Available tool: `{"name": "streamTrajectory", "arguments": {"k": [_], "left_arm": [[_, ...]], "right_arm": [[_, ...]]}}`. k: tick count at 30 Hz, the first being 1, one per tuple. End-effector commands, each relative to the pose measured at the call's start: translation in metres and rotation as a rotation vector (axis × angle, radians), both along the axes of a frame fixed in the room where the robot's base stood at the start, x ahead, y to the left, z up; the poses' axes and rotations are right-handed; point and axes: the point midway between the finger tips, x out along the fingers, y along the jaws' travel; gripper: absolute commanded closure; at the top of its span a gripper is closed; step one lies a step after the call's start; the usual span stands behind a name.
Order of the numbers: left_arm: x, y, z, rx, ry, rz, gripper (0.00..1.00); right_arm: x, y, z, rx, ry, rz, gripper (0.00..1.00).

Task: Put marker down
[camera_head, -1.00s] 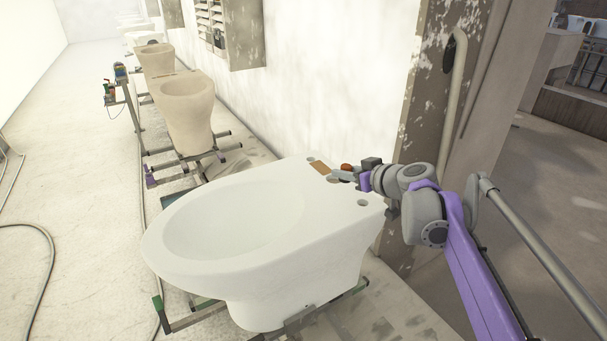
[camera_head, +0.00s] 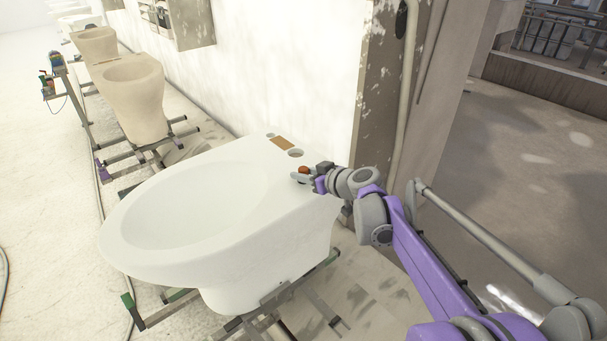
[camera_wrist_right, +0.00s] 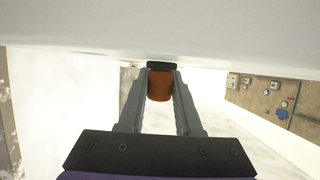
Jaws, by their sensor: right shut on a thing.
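The marker (camera_wrist_right: 160,85) shows in the right wrist view as a short orange-brown body with a dark end. My right gripper (camera_wrist_right: 160,90) is shut on it, one finger on each side. In the head view the marker (camera_head: 303,170) is a small reddish spot at the tip of my right gripper (camera_head: 302,176), over the back rim of the white toilet bowl (camera_head: 233,248). The bowl's white surface fills the top of the wrist view, close to the marker's dark end; I cannot tell whether they touch. My left gripper is not in view.
A brown patch (camera_head: 283,143) and a round hole (camera_head: 296,153) are on the bowl's back deck. The bowl sits on a metal carrier (camera_head: 160,315). Unglazed beige bowls (camera_head: 130,95) stand in line behind it. A grey pillar (camera_head: 378,90) stands behind my right arm.

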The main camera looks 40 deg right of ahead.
Motion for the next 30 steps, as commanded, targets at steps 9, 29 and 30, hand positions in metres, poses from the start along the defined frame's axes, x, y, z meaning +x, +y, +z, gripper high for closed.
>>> {"name": "streamTrajectory", "arguments": {"k": [9,29,30], "left_arm": [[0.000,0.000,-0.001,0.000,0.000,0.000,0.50],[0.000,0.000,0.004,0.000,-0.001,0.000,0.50],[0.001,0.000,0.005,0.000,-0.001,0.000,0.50]], "right_arm": [[0.000,0.000,-0.002,0.000,0.000,0.000,0.56],[-0.029,-0.003,0.013,-0.001,0.000,-0.004,0.37],[-0.037,-0.004,0.017,-0.001,0.000,-0.004,0.37]]}}
